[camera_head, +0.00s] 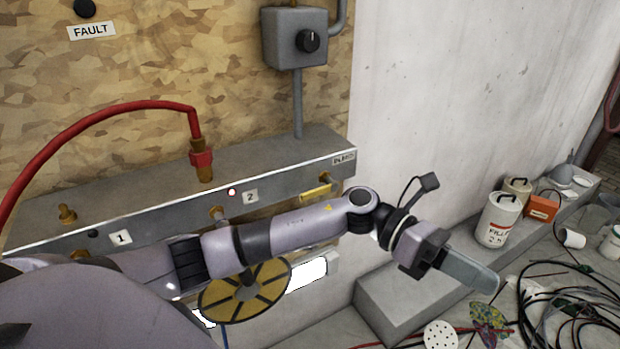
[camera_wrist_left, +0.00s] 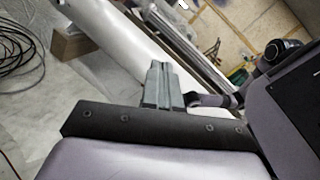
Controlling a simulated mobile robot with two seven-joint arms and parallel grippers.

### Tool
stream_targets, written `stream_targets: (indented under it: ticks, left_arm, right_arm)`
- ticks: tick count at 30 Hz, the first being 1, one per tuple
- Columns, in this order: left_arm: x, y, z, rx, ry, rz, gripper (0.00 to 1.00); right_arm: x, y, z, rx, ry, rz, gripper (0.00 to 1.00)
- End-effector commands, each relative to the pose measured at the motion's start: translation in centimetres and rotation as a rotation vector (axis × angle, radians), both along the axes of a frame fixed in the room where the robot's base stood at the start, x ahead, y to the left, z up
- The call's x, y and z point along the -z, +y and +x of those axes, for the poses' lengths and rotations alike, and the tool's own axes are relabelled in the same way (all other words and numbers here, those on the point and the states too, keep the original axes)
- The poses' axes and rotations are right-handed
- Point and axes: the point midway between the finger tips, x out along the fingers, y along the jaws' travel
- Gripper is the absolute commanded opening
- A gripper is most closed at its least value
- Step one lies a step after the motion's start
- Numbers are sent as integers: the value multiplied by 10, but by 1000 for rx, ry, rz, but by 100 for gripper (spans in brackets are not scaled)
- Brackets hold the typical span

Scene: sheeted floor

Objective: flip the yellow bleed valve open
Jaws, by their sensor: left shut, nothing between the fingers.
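The yellow bleed valve (camera_head: 315,193) is a short yellow lever at the right end of the grey metal manifold (camera_head: 275,165), below a small label that is hard to read. My left arm crosses in front of the manifold. My left gripper (camera_head: 485,281) is shut and empty, pointing right and down, well to the right of the valve and apart from it. In the left wrist view its closed fingers (camera_wrist_left: 163,85) show with nothing between them. The valve cannot be made out in the left wrist view. My right gripper is not in view.
A red hose (camera_head: 100,112) joins the manifold at a brass fitting. A grey box with a black knob (camera_head: 308,40) is above. A brass-coloured spoked handwheel (camera_head: 245,290) is below my arm. Cans (camera_head: 497,220) stand on a ledge at right; cables (camera_head: 570,300) lie below.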

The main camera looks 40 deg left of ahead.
Motion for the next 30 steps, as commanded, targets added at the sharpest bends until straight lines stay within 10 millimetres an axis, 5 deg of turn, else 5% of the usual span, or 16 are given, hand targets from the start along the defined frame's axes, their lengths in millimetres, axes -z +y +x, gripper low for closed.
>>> stream_targets:
  ticks: [8, 14, 22, 30]
  left_arm:
    - [1, 48, 21, 200, -389, 371, 0]
    - [-10, 105, 42, 335, -585, 649, 0]
    - [-52, 205, 65, 493, -720, 1025, 0]
    - [-110, 294, 62, 595, -710, 1304, 0]
  right_arm:
    - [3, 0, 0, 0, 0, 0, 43]
    - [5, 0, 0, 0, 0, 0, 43]
    - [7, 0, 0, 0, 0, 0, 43]
    - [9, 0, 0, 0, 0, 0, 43]
